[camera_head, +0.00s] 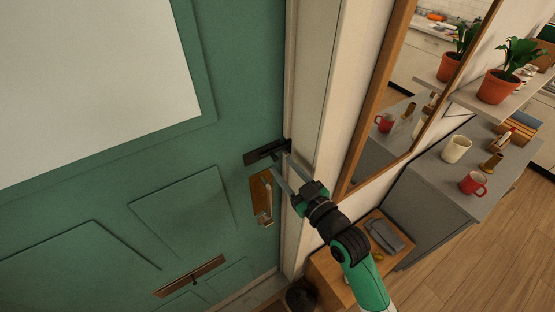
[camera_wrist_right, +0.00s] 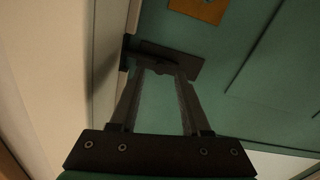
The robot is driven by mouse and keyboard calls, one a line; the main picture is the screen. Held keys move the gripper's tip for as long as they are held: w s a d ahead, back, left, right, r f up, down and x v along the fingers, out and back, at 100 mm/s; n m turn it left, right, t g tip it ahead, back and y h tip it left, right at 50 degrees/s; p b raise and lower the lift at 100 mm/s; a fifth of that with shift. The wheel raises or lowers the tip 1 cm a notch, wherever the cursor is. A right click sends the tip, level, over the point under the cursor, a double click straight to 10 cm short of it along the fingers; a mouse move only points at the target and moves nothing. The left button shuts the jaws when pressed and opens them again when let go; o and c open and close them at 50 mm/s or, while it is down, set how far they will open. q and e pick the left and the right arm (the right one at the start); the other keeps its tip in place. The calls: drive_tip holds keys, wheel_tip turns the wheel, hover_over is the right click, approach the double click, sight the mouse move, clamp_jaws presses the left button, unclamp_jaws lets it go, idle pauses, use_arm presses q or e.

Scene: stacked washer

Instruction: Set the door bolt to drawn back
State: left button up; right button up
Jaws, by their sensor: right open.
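The door bolt (camera_head: 264,152) is a dark metal fitting on the edge of the green door (camera_head: 170,160), just above the brass handle plate (camera_head: 258,196). It reaches toward the door frame; I cannot tell how far its bar is slid. In the right wrist view the dark bolt (camera_wrist_right: 190,62) lies just beyond the fingertips. My right gripper (camera_head: 280,163) is open, its two fingers pointing at the bolt. In the wrist view the gripper (camera_wrist_right: 160,72) shows a gap between its fingers, which partly overlap the bolt; contact is unclear. My left gripper is not in view.
The pale door frame (camera_head: 312,100) stands right beside the bolt. A wood-framed mirror (camera_head: 380,95) hangs to its right. A brass mail slot (camera_head: 190,276) is low on the door. A small wooden table (camera_head: 330,268) and a grey cabinet (camera_head: 432,200) stand at the right.

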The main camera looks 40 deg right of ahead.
drive_tip(key=shift+w+d, duration=0.15)
drive_tip(key=shift+w, duration=0.75)
drive_tip(key=shift+w+d, duration=0.15)
drive_tip(key=shift+w, duration=0.75)
clamp_jaws()
